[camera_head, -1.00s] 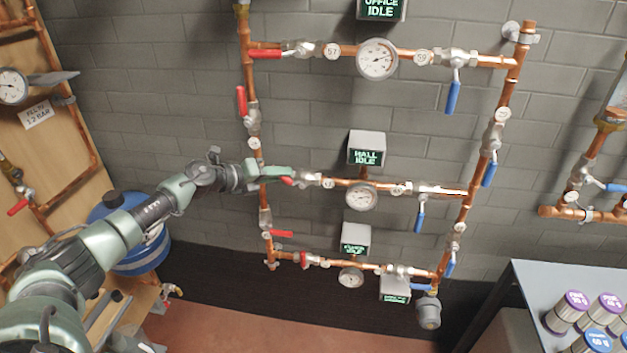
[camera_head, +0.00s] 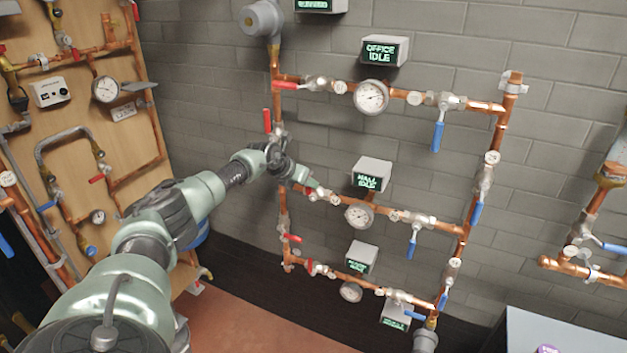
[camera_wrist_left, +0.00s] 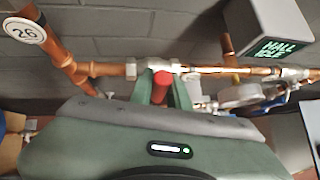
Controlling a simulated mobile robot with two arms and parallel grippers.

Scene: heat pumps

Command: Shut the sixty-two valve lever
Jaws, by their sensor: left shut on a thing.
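My left gripper (camera_head: 311,185) is at the left end of the middle pipe row on the grey wall. In the left wrist view its two green fingers (camera_wrist_left: 162,93) are shut on a red valve lever (camera_wrist_left: 162,79), one finger on each side. The lever's rounded red end shows between them. The valve body (camera_head: 322,193) sits on the copper pipe just beyond the fingers. In the head view the gripper hides most of the lever. I cannot read a number sixty-two on any tag. My right gripper is not in view.
A tag reading 26 (camera_wrist_left: 25,30) sits on the left pipe. The hall display (camera_head: 371,174) reads idle above a gauge (camera_head: 359,216). Other red levers (camera_head: 267,120) and blue levers (camera_head: 412,243) stick out nearby. A grey table (camera_head: 560,335) stands at lower right.

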